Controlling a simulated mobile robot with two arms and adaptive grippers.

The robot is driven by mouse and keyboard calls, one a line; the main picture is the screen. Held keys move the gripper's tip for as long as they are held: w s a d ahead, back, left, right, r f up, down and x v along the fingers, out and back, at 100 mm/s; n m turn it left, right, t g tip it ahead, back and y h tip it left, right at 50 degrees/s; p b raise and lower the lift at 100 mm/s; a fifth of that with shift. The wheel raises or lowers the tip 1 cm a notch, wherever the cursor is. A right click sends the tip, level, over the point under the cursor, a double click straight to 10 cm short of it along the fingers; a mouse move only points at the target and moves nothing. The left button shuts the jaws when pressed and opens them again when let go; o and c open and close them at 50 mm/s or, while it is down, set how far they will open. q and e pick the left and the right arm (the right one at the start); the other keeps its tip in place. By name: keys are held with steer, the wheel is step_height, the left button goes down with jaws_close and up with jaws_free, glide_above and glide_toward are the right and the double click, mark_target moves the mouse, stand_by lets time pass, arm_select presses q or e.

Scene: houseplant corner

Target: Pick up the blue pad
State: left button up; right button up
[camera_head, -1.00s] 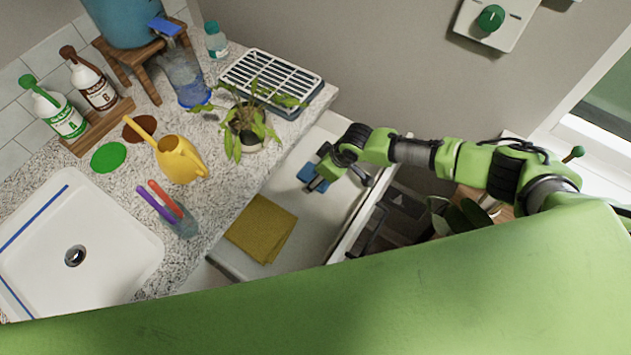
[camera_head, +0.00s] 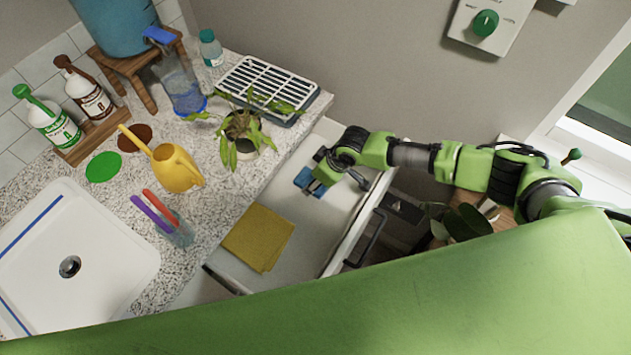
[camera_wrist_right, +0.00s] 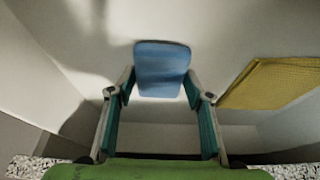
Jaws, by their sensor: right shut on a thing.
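The blue pad (camera_head: 308,182) is in the open drawer (camera_head: 318,215), towards its back end. My right gripper (camera_head: 318,176) reaches into the drawer from the right and is shut on the pad. In the right wrist view the pad (camera_wrist_right: 162,68) sits between the two fingertips of the gripper (camera_wrist_right: 160,90), which touch its sides. I cannot tell whether the pad is clear of the drawer floor. My left gripper is not in view.
A folded yellow cloth (camera_head: 258,238) lies in the drawer's front part. The counter alongside holds a potted plant (camera_head: 243,140), a yellow watering can (camera_head: 177,168), a cup with pens (camera_head: 177,230) and a slatted tray (camera_head: 262,88). The sink (camera_head: 75,255) is at left.

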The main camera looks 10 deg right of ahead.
steer(key=s+a+r+b, duration=0.1)
steer(key=s+r+b, duration=0.1)
steer(key=s+r, duration=1)
steer(key=shift+s+a, duration=0.3)
steer(key=shift+s, duration=0.65)
